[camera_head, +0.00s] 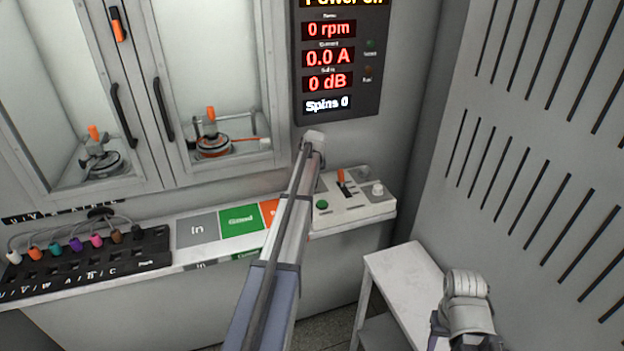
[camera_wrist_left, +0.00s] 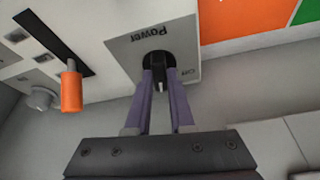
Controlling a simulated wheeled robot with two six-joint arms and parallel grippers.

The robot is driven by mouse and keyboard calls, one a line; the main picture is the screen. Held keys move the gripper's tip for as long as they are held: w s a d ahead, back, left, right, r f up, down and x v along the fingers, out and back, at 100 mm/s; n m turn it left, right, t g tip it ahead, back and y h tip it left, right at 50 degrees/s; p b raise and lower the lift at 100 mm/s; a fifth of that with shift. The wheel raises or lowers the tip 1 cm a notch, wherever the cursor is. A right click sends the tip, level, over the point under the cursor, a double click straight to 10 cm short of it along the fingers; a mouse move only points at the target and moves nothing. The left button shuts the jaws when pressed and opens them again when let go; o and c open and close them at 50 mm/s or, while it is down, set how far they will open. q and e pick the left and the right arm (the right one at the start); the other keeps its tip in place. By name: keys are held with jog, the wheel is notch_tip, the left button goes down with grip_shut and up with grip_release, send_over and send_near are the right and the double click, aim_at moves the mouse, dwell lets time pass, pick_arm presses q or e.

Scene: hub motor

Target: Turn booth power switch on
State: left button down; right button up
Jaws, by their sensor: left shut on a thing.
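The power switch (camera_wrist_left: 157,58) is a black rotary knob on a grey plate (camera_wrist_left: 125,45) marked "Power" and "Off", both upside down in the left wrist view. My left gripper (camera_wrist_left: 159,75) is shut on the knob, one purple finger on each side. A pale pointer mark shows between the fingers. In the head view my left arm covers the switch and the gripper. The display (camera_head: 338,60) reads "Power off", 0 rpm, 0.0 A and 0 dB. My right arm's end (camera_head: 468,300) is at the lower right, away from the panel; its jaw state is unclear.
Beside the switch, the control panel (camera_head: 365,207) carries an orange lever (camera_head: 341,177), a green button (camera_head: 322,205) and a white knob (camera_head: 377,190). A small white table (camera_head: 400,268) stands at right.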

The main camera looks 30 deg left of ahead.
pick_arm(q)
jog(key=m+h, duration=0.1)
jog(key=m, duration=0.2)
jog(key=m+t+h, duration=0.1)
jog(key=m, duration=0.2)
jog(key=shift+s+a+m, duration=0.1)
jog(key=shift+a+m, duration=0.1)
jog(key=shift+m, duration=0.1)
dwell(0.3)
jog(key=c, duration=0.8)
grip_release()
jog(key=shift+h, duration=0.3)
jog(key=shift+r, duration=0.1)
pick_arm(e)
jog(key=shift+r, duration=0.15)
pick_arm(q)
jog(key=p+v, duration=0.7)
jog(key=shift+s+r, duration=0.15)
jog(key=shift+r, duration=0.15)
pick_arm(e)
notch_tip(320, 180, up, 7)
